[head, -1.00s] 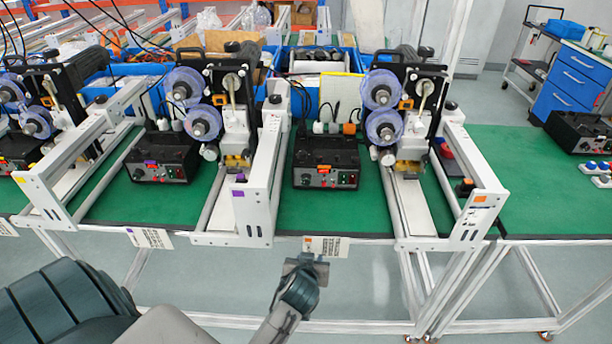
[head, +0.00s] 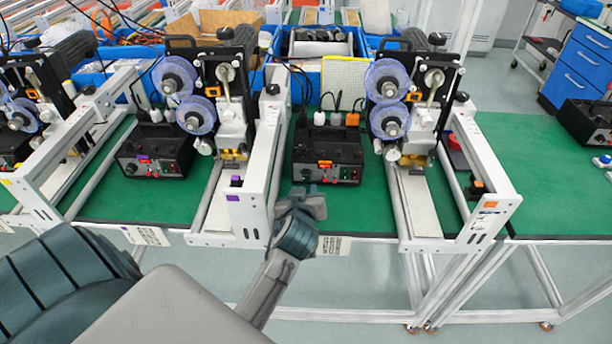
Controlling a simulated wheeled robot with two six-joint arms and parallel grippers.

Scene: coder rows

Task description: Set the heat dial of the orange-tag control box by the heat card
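The orange-tag control box (head: 328,150) is black and stands on the green bench top in the middle of the head view. Its orange tag (head: 325,163) is on the front panel, with small knobs and lights below; the dial's setting is too small to read. A white printed card (head: 336,246) hangs at the bench front edge below this box; its left part is hidden behind my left arm and its text is unreadable. My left gripper (head: 308,206) is in front of and below the box, near the bench edge, apart from the panel. Its finger opening is unclear. My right gripper is out of view.
White frame rails (head: 263,165) stand close left of my gripper, and another frame (head: 478,185) stands to the right. A purple-tag control box (head: 155,150) is to the left. Reel machines stand beside the boxes. Green bench top is bare directly before the orange-tag box.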

